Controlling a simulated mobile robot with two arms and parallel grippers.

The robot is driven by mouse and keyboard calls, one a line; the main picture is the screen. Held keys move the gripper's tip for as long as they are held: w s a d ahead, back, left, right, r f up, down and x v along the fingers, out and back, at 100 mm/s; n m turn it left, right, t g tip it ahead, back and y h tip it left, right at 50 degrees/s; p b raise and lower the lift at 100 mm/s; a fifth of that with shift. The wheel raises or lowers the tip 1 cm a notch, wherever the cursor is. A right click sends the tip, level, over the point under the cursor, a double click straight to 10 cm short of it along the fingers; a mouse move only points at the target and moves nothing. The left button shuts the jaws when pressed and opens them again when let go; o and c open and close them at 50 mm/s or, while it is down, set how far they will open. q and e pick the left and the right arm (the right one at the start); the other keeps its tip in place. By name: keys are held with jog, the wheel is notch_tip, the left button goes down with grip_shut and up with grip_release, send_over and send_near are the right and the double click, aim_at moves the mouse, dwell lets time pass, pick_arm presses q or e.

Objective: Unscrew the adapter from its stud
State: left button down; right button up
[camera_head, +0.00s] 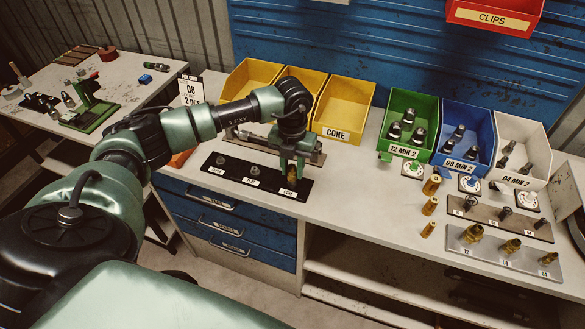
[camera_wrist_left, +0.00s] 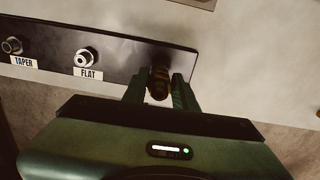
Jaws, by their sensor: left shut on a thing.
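The brass adapter (camera_head: 291,174) stands at the right end of a black stud strip (camera_head: 230,172), at the place labelled CONE. My left gripper (camera_head: 291,172) comes down from above and is shut on the adapter. In the left wrist view the adapter (camera_wrist_left: 159,84) sits between the two green fingers (camera_wrist_left: 160,92) of this gripper. The stud under it is hidden. Two other studs show on the strip, one above the FLAT label (camera_wrist_left: 86,57) and one above the TAPER label (camera_wrist_left: 12,45). My right gripper is not in view.
Yellow bins (camera_head: 342,107) stand behind the strip. Green (camera_head: 408,123), blue (camera_head: 465,135) and white (camera_head: 522,150) bins with dark fittings stand to the right. Brass fittings (camera_head: 430,205) and a grey labelled rack (camera_head: 500,262) are on the bench at right. Bare bench (camera_head: 365,185) lies between.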

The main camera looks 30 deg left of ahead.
pick_arm(q)
jog(key=shift+r+p, duration=2.25)
jog(key=shift+r, duration=1.55)
